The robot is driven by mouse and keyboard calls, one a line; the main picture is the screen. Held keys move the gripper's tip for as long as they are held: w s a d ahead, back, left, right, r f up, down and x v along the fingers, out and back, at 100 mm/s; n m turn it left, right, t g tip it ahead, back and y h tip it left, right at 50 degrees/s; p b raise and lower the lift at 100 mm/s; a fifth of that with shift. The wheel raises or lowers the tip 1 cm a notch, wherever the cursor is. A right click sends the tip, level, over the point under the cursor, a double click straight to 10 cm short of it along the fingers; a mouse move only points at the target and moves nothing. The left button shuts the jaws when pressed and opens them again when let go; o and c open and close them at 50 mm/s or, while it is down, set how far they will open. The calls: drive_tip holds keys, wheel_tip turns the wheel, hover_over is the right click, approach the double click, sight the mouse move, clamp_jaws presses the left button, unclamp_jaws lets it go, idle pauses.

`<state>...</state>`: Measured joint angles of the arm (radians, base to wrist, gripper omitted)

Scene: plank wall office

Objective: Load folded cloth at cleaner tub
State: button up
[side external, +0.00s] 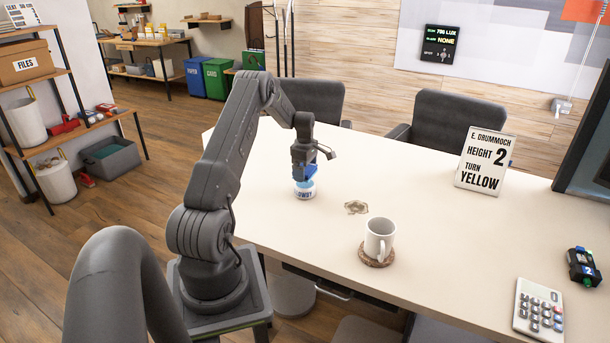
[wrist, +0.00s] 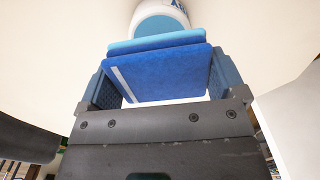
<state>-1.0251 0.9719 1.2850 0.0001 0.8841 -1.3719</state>
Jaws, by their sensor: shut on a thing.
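My gripper (side external: 304,172) points down over the table, and in the wrist view (wrist: 160,88) its two blue-grey fingers are shut on the sides of the folded cloth (wrist: 160,72). The cloth is dark blue with a light blue layer and a pale stripe along one edge. The cleaner tub (side external: 305,191) is a small white round tub with dark lettering, standing on the table right beneath the gripper. Part of the tub (wrist: 158,17) shows beyond the cloth in the wrist view. I cannot tell whether cloth and tub touch.
A white mug (side external: 379,238) stands on a brown coaster (side external: 376,260). A small tan ring-shaped thing (side external: 356,207) lies near the tub. A sign (side external: 484,160), a calculator (side external: 539,310) and a dark device (side external: 583,267) are farther right. The table (side external: 440,220) is clear between them.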

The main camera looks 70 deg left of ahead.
drive_tip(key=shift+r, duration=1.75)
drive_tip(key=shift+r, duration=0.1)
drive_tip(key=shift+r, duration=0.3)
wheel_tip(320, 180, up, 6)
drive_tip(key=shift+f, duration=0.15)
drive_tip(key=w+d+m, duration=0.5)
drive_tip(key=d+m, duration=0.1)
drive_tip(key=d, duration=0.4)
drive_tip(key=w+d+m, duration=0.4)
drive_tip(key=d+m, duration=0.2)
drive_tip(key=d, duration=0.4)
drive_tip(key=s+d+m, duration=0.2)
drive_tip(key=d+m, duration=0.6)
drive_tip(key=d, duration=0.4)
drive_tip(key=s+d+m, duration=0.2)
drive_tip(key=d+m, duration=0.6)
drive_tip(key=d, duration=0.4)
drive_tip(key=shift+n, duration=0.3)
drive_tip(key=shift+w+f, duration=0.15)
drive_tip(key=shift+f, duration=1.2)
drive_tip(key=shift+w+f, duration=0.1)
drive_tip(key=shift+f, duration=1.25)
